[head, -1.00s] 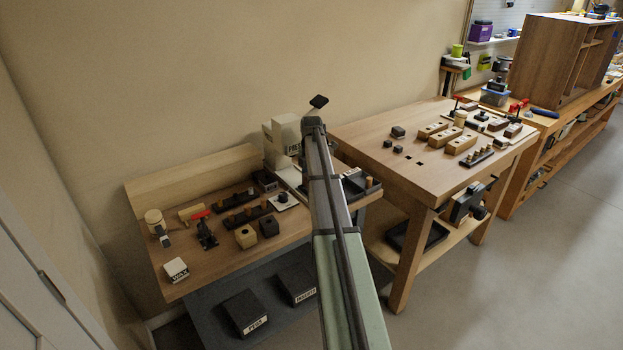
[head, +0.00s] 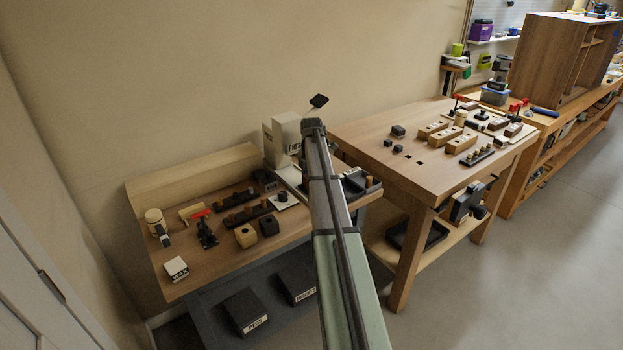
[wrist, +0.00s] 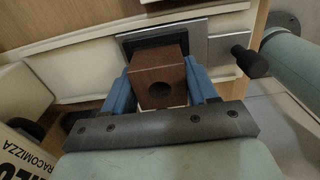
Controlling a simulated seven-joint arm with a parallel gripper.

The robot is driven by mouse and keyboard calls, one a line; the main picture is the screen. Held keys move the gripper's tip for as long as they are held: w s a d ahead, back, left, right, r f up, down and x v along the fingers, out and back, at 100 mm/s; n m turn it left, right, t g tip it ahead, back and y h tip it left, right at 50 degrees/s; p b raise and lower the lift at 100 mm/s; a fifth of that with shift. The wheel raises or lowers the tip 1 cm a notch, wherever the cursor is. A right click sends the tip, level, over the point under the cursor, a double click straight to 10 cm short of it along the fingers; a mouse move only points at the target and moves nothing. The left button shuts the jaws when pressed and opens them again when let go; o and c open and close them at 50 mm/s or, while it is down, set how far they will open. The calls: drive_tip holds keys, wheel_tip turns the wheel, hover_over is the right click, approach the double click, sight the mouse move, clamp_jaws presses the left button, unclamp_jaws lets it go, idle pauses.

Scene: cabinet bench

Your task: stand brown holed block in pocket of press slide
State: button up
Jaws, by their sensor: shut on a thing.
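The brown holed block (wrist: 160,84) is between the blue fingers of my gripper (wrist: 172,92) in the wrist view, its round hole facing the camera. My gripper is shut on it. Beyond the block is the press slide, a grey metal plate (wrist: 203,46) with a dark square area (wrist: 133,47) that looks like the pocket. The block overlaps this dark area in the picture; I cannot tell whether it touches or is in it. In the head view my arm hides the gripper, the block and most of the slide. The white press (head: 285,138) stands behind the arm.
A black knob (wrist: 250,61) is close right of the fingers. The white press body with lettering (wrist: 25,150) is at lower left. In the head view, dark racks with pegs (head: 248,212), a pale holed block (head: 246,236) and a dark block (head: 268,226) stand on the left bench.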

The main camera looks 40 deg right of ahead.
drive_tip(key=shift+f, duration=0.35)
idle(0.5)
drive_tip(key=o, duration=0.9)
drive_tip(key=shift+o, duration=1.2)
drive_tip(key=shift+s+f, duration=0.1)
drive_tip(key=shift+s, duration=0.1)
